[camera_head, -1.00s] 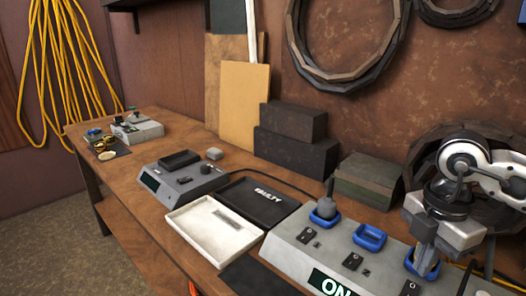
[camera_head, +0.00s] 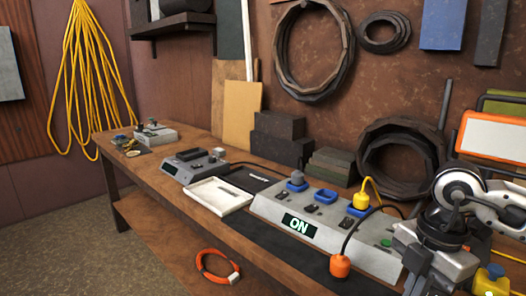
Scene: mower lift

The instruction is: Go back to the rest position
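My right arm comes in from the right edge. Its gripper (camera_head: 416,268) points down in front of the right end of the grey power panel (camera_head: 268,212). The fingers are dark and partly hidden, so I cannot tell whether they are open or shut. My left gripper is not in view. The panel has a lit "ON" display (camera_head: 299,225), blue sockets and black switches. A grey plug (camera_head: 297,177) is at the left socket, and a yellow plug (camera_head: 361,201) with a yellow cable is at the right one. An orange plug (camera_head: 340,266) on a black cable is at the panel's front.
A white tray (camera_head: 219,209), a black tray (camera_head: 245,180) and a small grey device (camera_head: 186,175) stand left of the panel on the wooden bench. An orange-framed white board (camera_head: 489,137) stands at right. Open floor lies at lower left.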

